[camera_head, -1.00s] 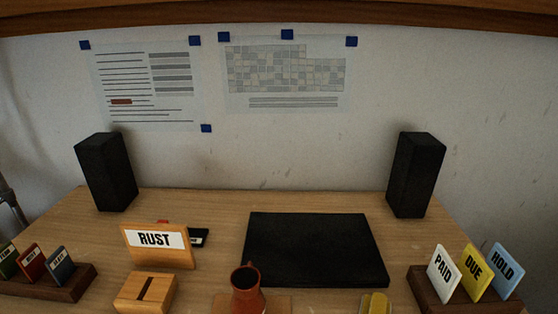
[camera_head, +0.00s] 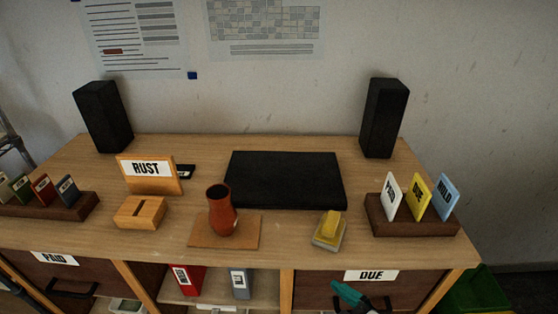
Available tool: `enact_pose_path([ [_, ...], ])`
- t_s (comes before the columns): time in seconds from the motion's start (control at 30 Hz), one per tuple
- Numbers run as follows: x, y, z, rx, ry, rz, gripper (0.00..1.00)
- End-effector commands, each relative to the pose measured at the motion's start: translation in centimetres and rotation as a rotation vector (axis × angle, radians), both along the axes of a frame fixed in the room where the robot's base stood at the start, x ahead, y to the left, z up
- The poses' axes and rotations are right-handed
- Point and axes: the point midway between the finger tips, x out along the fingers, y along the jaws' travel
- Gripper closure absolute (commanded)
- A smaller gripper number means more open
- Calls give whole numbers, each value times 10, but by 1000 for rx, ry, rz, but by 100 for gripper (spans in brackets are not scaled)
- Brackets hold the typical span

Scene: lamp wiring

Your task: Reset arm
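A teal and dark shape (camera_head: 347,293) shows at the bottom edge, in front of the right drawer marked DUE (camera_head: 318,284). It looks like the end of my gripper, but most of it is cut off by the frame. I cannot tell whether its fingers are open or shut, or whether it touches the drawer handle. The rest of my arm is out of view.
The wooden desk (camera_head: 290,243) holds a RUST sign (camera_head: 152,183), slotted block (camera_head: 140,213), brown jug (camera_head: 222,215), black pad (camera_head: 285,180), yellow-topped item (camera_head: 330,226), card racks and two speakers. A PAID drawer (camera_head: 90,278), binders and a green bin (camera_head: 478,290) lie below.

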Motion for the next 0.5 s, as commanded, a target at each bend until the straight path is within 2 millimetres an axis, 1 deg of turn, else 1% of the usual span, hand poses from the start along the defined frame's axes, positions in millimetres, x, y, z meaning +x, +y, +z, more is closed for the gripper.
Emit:
enact_pose_path([
  [0.17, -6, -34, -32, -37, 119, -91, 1],
  [0.27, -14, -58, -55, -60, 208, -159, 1],
  [0.33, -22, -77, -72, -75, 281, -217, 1],
  [0.43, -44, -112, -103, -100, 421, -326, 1],
  [0.47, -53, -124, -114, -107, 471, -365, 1],
  [0.5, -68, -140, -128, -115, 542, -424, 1],
])
